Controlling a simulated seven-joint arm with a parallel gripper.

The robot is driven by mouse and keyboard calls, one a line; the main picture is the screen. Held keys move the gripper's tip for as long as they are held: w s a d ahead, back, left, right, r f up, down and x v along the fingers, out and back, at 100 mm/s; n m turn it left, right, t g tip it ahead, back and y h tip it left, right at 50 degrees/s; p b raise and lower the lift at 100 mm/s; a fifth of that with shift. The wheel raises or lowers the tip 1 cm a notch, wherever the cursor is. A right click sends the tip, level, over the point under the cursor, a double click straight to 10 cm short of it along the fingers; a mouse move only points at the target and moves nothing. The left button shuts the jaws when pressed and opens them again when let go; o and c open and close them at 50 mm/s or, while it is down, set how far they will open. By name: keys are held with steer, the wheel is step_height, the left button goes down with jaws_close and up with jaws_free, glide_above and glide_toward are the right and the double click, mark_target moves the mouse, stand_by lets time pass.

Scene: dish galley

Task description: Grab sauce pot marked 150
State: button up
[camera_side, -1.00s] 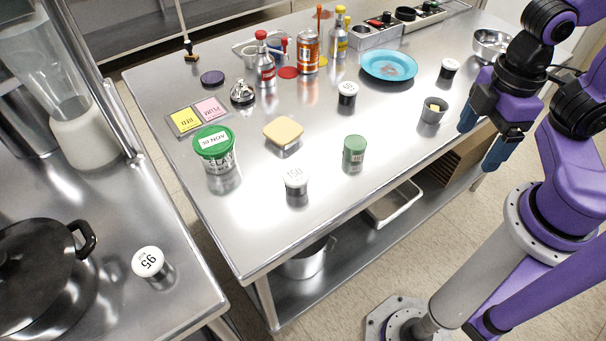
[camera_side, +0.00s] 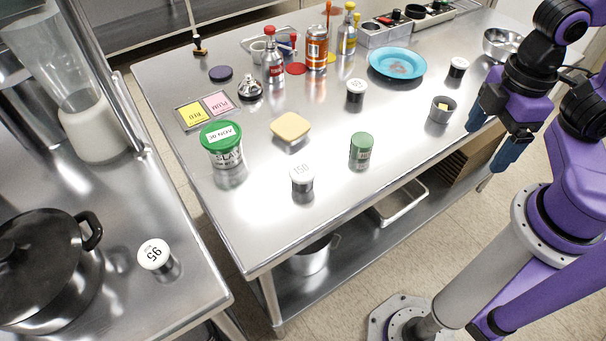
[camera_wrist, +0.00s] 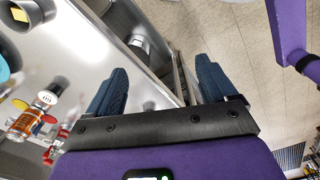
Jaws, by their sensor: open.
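The sauce pot marked 150 (camera_side: 302,178) is a small dark pot with a white lid. It stands upright near the front edge of the steel table, in front of the yellow sponge-like block. My gripper (camera_side: 493,136) is at the right of the side view, over the table's right front edge, well apart from the pot. Its two blue fingers are spread and empty. In the wrist view my gripper (camera_wrist: 160,85) also shows open, over the table edge and floor. I cannot make out the 150 pot in the wrist view.
A green-lidded tub (camera_side: 222,146), yellow block (camera_side: 291,127) and green can (camera_side: 361,150) stand around the pot. Similar white-lidded pots (camera_side: 356,90) (camera_side: 458,67) stand farther back. Another pot, marked 95 (camera_side: 154,254), is on the left counter beside a black pan (camera_side: 40,262).

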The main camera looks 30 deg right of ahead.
steer(key=s+a+f+m+y, duration=0.1)
steer(key=a+f+m+y, duration=0.2)
steer(key=a, duration=0.7)
steer(key=s+a+f+m+y, duration=0.1)
steer(key=a+f+m+y, duration=0.1)
steer(key=a+f, duration=0.6)
steer(key=m+t+h, duration=0.4)
steer(key=m+t, duration=0.1)
steer(key=t, duration=0.8)
glide_toward(304, 176)
steer(key=x, duration=1.2)
steer(key=shift+d+f, duration=0.3)
steer(key=shift+s, duration=0.1)
steer(key=c, duration=1)
